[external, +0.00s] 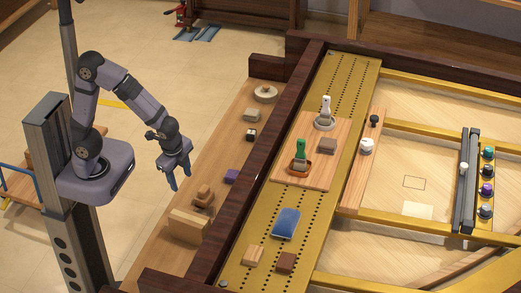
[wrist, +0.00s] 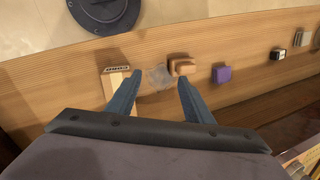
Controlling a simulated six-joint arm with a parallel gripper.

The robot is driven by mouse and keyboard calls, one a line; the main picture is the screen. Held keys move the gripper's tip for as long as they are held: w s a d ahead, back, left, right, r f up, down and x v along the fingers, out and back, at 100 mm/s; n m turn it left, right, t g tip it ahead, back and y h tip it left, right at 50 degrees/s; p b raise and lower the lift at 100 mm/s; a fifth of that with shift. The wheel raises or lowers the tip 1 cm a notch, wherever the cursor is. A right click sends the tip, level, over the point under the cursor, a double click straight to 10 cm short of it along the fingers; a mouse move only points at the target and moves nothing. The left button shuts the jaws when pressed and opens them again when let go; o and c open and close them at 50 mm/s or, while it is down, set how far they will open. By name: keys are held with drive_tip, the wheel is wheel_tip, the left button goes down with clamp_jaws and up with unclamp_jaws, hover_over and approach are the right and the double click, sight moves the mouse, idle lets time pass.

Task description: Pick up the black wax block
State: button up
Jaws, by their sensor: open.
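A small dark cube with pale faces (external: 252,135) sits on the wooden bench strip near its far end; it is the closest match to a black wax block, but I cannot tell its material. It also shows at the upper right in the wrist view (wrist: 278,54). My gripper (external: 181,178) hangs fingers down beside the near half of the bench, left of the cube and well apart from it. In the wrist view its two fingers (wrist: 160,80) are spread with nothing held between them.
On the bench are a purple block (external: 231,176), brown blocks (external: 203,194), a larger wooden block (external: 188,225) and a round pale piece (external: 265,93). A dark raised rim (external: 262,150) borders the bench. Beyond it, a gold perforated plate carries a blue pad (external: 286,223).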

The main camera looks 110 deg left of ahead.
sight(250, 134)
drive_tip(key=w+a+f+m+y+b, duration=0.1)
drive_tip(key=w+a+f+m+b, duration=0.1)
drive_tip(key=a, duration=0.5)
drive_tip(key=w+a+f+m+y+b, duration=0.2)
drive_tip(key=a+f+b, duration=0.2)
drive_tip(key=a, duration=0.4)
drive_tip(key=w+a+f+m+y+b, duration=0.2)
drive_tip(key=a+f+b, duration=0.1)
drive_tip(key=a, duration=0.5)
drive_tip(key=shift+w+f+m+g, duration=0.15)
drive_tip(key=shift+w+m+g, duration=0.15)
drive_tip(key=shift+g, duration=0.1)
drive_tip(key=a+f+m+y+b, duration=0.1)
drive_tip(key=a+m+b, duration=0.1)
drive_tip(key=a, duration=0.4)
drive_tip(key=a+f+m+y+b, duration=0.2)
drive_tip(key=a, duration=0.4)
drive_tip(key=w+a+f+m+y+b, duration=0.1)
drive_tip(key=a+m+y+b, duration=0.1)
drive_tip(key=a, duration=0.5)
drive_tip(key=shift+f+b, duration=0.15)
drive_tip(key=shift+b, duration=0.2)
drive_tip(key=shift+a+m+y, duration=0.3)
drive_tip(key=shift+a+m, duration=0.05)
drive_tip(key=shift+m, duration=0.05)
drive_tip(key=shift+w+p+x, duration=0.15)
drive_tip(key=shift+x, duration=1.6)
drive_tip(key=shift+w+p+x, duration=0.15)
drive_tip(key=shift+x, duration=1.65)
drive_tip(key=shift+c, duration=0.6)
